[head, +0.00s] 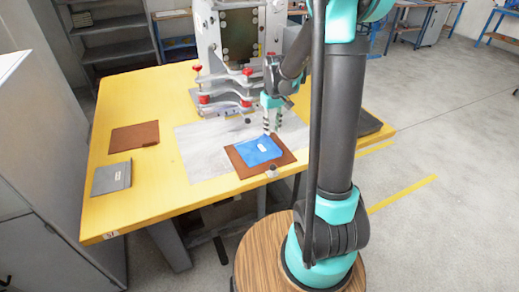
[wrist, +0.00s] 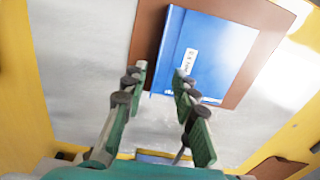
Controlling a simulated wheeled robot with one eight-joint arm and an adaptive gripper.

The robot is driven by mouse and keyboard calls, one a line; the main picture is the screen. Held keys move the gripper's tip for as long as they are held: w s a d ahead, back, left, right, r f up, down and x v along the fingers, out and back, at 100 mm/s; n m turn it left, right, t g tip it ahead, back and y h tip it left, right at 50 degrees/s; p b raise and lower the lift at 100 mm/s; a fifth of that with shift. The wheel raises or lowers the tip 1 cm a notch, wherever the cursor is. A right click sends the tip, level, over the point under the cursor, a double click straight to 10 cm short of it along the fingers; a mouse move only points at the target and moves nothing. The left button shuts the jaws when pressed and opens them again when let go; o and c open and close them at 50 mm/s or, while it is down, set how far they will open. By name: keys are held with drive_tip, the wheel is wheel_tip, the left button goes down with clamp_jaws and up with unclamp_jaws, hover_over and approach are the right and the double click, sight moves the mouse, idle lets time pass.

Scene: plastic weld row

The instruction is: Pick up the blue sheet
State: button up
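The blue sheet (head: 258,151) lies flat on a brown mat (head: 287,155) near the front edge of the yellow table. It has a small white label. In the wrist view the blue sheet (wrist: 212,58) is at the top middle, beyond my fingertips. My gripper (head: 272,124) is above the table, just behind the sheet in the head view. In the wrist view my gripper (wrist: 160,80) has its two fingers spread apart with nothing between them.
The yellow table (head: 150,90) carries a grey plate (head: 195,150), a press with red knobs (head: 235,90), another brown sheet (head: 135,136) and a grey sheet (head: 111,178) at left. A dark sheet (head: 368,123) lies partly behind my arm. Shelves (head: 105,35) stand behind.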

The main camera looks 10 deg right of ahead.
sight(272, 141)
drive_tip(key=shift+d+f, duration=0.15)
drive_tip(key=shift+f, duration=2.75)
clamp_jaws()
